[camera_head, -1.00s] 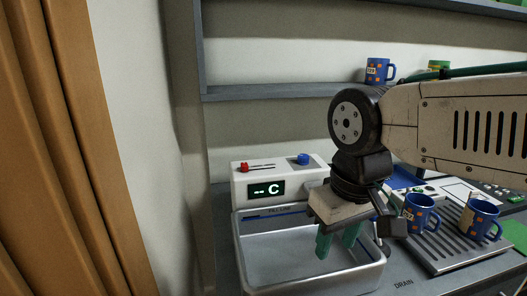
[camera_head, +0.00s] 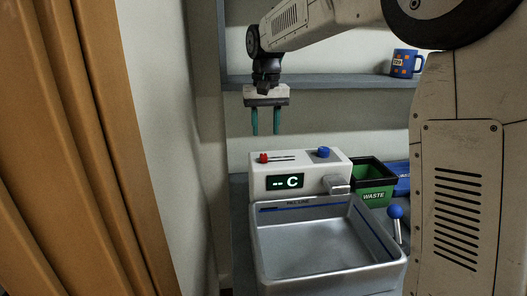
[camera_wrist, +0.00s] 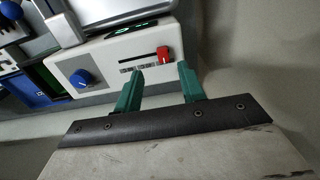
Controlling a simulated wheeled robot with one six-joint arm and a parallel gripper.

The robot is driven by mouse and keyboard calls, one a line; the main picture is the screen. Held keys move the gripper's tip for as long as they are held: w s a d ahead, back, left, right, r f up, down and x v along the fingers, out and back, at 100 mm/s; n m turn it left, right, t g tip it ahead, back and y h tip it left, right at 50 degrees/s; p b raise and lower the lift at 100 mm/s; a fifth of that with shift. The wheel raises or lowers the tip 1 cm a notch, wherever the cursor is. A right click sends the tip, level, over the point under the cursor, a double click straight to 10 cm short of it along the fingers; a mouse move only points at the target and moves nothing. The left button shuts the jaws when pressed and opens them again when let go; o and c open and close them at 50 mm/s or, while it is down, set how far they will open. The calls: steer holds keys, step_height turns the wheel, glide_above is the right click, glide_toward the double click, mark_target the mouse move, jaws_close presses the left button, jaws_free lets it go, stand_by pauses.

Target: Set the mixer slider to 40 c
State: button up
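The white mixer box (camera_head: 300,166) stands behind the sink basin, and its display (camera_head: 285,182) reads "-- C". A red slider knob (camera_head: 263,158) sits at the left end of a slot on its top, and a blue knob (camera_head: 323,152) is at the right. My gripper (camera_head: 265,133) is above and behind the box, pointing down, with its two green fingers apart and nothing between them. In the wrist view, the red slider knob (camera_wrist: 163,54) lies beyond the open fingers (camera_wrist: 160,78), not touching them. The blue knob (camera_wrist: 82,78) is to the left.
The metal sink basin (camera_head: 330,275) is empty in front of the box. A green waste bin (camera_head: 373,185) stands to its right, and a blue-topped lever (camera_head: 396,213) is beside the basin. A shelf (camera_head: 350,80) holds a blue mug (camera_head: 404,63). A curtain (camera_head: 90,150) hangs at left.

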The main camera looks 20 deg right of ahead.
mark_target(264, 155)
steer(key=shift+w+f, duration=0.2)
steer(key=shift+w, duration=0.25)
steer(key=shift+w+f, duration=0.1)
steer(key=shift+f, duration=0.2)
step_height(264, 155, down, 7)
steer(key=shift+f, duration=0.1)
jaws_close()
